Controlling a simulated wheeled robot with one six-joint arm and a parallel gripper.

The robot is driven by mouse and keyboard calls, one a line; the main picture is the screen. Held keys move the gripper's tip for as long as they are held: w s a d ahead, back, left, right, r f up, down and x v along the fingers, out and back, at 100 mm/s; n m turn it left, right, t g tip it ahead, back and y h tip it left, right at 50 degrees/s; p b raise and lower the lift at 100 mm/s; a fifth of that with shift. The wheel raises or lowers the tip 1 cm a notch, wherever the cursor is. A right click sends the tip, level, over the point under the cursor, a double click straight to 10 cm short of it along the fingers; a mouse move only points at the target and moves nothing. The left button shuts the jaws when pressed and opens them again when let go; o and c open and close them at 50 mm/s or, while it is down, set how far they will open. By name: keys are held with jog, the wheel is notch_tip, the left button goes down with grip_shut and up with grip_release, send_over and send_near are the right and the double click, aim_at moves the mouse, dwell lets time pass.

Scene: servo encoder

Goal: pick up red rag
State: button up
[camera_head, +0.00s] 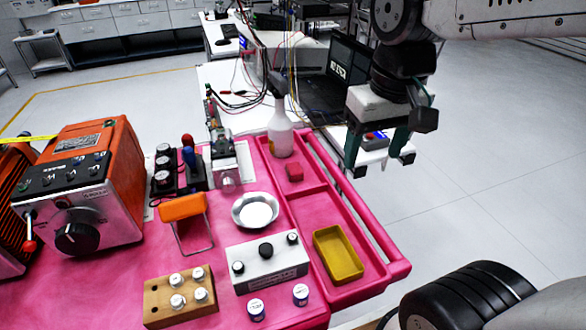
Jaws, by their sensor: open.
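The red rag (294,172) appears as a small folded red block on the pink cart's tray, just below the spray bottle. Its fine shape is too small to tell. My gripper (381,164) hangs at the upper right with its dark green fingers pointing down. It is open, with nothing visible between the fingers. In the picture it is right of the rag, beyond the cart's right rail, and apart from it.
The pink cart (222,200) has a raised right rail (360,205). A spray bottle (281,130) stands behind the rag. A metal bowl (255,210), a yellow tray (338,254) and a white box (266,262) are nearer. An orange machine (90,185) fills the left.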

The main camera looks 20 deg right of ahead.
jog(key=w+f, duration=0.3)
jog(key=w, duration=1.3)
jog(key=m+g, duration=0.1)
send_over(294, 167)
notch_tip(294, 167, down, 12)
jog(key=f, duration=0.6)
jog(key=shift+w+d+f, duration=0.1)
jog(key=shift+d, duration=0.2)
jog(key=shift+a+f, duration=0.15)
jog(key=shift+f, duration=1.25)
jog(key=shift+a+f, duration=0.15)
jog(key=shift+f, duration=1.2)
jog(key=shift+c, duration=0.4)
jog(key=c, duration=1)
